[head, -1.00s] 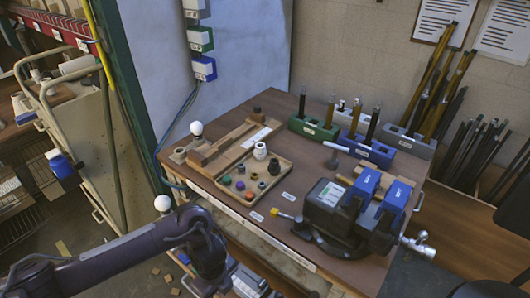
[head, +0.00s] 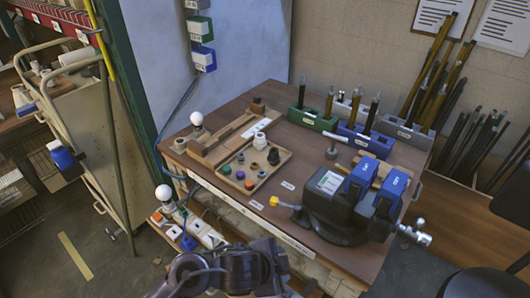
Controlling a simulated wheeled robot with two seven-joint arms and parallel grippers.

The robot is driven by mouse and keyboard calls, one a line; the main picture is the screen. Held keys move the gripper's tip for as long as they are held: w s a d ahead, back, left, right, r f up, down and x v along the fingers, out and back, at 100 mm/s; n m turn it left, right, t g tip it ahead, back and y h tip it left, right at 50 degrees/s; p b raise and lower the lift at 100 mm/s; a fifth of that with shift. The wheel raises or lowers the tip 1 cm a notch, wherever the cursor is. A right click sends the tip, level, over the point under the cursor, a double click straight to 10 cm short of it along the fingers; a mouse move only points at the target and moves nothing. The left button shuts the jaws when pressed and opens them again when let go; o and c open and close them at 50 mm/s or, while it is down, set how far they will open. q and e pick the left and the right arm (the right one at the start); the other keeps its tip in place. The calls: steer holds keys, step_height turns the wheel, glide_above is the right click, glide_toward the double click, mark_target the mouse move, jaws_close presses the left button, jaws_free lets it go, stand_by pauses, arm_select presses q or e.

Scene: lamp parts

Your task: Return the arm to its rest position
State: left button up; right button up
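My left arm enters at the bottom centre of the head view, in front of the workbench (head: 235,92). Its dark links show, but I see no gripper fingers. My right gripper is not in view. A white bulb (head: 196,119) stands at the bench's left corner, beside a wooden fixture (head: 212,150). Another white bulb (head: 163,192) stands lower, by a power strip (head: 207,236). A tan tray (head: 283,156) holds small coloured caps and a white fitting (head: 259,141). A black vise-like device with blue jaws (head: 362,178) sits at the bench's right front.
Green (head: 312,119), blue (head: 366,140) and grey (head: 406,133) holders with rods line the bench's back. A yellow-tipped handle (head: 274,201) reaches out near the front edge. A cart (head: 85,125) stands left. Open floor (head: 115,265) lies at lower left.

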arm_select(q)
steer(key=s+a+r+n+g+y, duration=0.1)
steer(key=s+a+n+y, duration=0.25)
steer(key=a+n, duration=0.6)
steer(key=s+a+r+n+g+y, duration=0.15)
steer(key=s+a+n, duration=0.4)
steer(key=a, duration=0.75)
step_height(320, 180, down, 31)
steer(key=s, duration=0.2)
steer(key=s+a+f+g, duration=0.1)
steer(key=s+a+f, duration=0.1)
steer(key=s+f, duration=0.7)
steer(key=s+a+f+g, duration=0.1)
steer(key=s+a+f, duration=0.1)
steer(key=s+f, duration=0.7)
steer(key=shift+s, duration=0.7)
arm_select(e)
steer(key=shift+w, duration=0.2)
